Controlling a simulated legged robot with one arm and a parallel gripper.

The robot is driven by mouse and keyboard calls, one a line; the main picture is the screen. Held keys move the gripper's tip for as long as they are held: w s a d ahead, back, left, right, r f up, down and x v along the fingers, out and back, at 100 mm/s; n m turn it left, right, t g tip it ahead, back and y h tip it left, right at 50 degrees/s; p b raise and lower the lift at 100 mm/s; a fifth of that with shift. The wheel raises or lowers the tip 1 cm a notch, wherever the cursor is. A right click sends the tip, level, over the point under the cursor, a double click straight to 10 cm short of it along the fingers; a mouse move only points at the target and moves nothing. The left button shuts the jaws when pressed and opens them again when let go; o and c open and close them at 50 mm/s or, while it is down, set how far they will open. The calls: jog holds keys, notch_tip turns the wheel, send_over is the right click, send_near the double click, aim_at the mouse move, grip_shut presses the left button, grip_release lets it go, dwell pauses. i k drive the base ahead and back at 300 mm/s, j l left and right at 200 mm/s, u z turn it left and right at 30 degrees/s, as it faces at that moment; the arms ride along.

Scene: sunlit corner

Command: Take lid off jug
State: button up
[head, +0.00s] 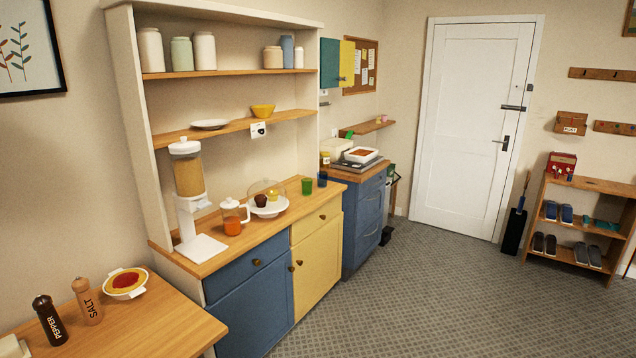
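A small clear jug (232,222) with orange liquid stands upright on the wooden counter of the blue and yellow cabinet. Its white lid (230,203) sits on top, and its handle is on the right side. The jug stands between the white cereal dispenser on its left and a cake stand on its right. My gripper is not in view.
The cereal dispenser (189,178) is close to the jug. The cake stand (269,208) holds small cakes under a clear dome. Green (307,186) and blue (322,179) cups stand further right. A table (150,320) is at front left. The carpet (400,300) is clear.

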aim_at(229, 204)
jog(key=u, duration=2.35)
jog(key=z, duration=1.95)
jog(key=i, duration=1.7)
